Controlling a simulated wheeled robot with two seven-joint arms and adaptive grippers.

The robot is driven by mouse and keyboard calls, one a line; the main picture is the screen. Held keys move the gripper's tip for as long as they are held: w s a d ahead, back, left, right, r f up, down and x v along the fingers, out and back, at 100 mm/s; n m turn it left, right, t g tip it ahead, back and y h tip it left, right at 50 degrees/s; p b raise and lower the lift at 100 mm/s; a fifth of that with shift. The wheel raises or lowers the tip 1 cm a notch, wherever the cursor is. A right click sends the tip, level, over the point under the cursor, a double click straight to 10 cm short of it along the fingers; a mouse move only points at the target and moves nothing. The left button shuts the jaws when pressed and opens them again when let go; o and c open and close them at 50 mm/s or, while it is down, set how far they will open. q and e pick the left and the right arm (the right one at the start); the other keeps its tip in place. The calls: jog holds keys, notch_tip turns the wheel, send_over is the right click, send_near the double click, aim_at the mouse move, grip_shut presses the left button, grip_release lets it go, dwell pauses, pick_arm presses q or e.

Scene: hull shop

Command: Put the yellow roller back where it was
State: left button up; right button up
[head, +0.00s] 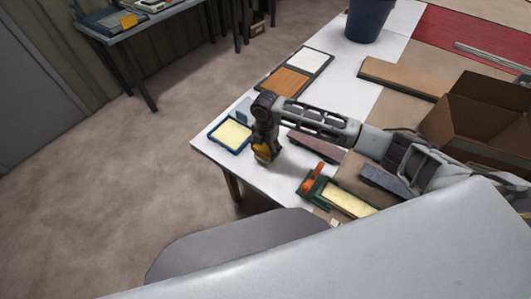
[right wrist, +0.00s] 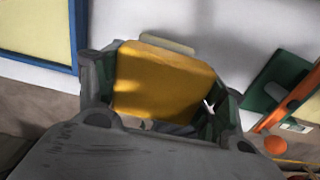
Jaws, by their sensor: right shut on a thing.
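The yellow roller (head: 262,152) is held in my right gripper (head: 265,143), which points down over the near left corner of the white table (head: 213,150). In the right wrist view the yellow roller (right wrist: 165,82) shows as a yellow block between the two fingers, with a pale strip behind it. I cannot tell whether it touches the table. A blue-rimmed tray with a pale yellow pad (head: 230,135) lies just left of the gripper; its corner shows in the right wrist view (right wrist: 75,30). My left gripper is not in view.
A green tray (head: 309,189) with an orange-handled tool (head: 313,178) and a pale pad lies to the right. Brown and dark blocks lie under my arm.

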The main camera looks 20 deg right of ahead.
aim_at(265, 146)
jog(key=shift+f, duration=1.45)
jog(key=shift+f, duration=0.15)
jog(key=o, duration=1.6)
jog(key=shift+r, duration=6.15)
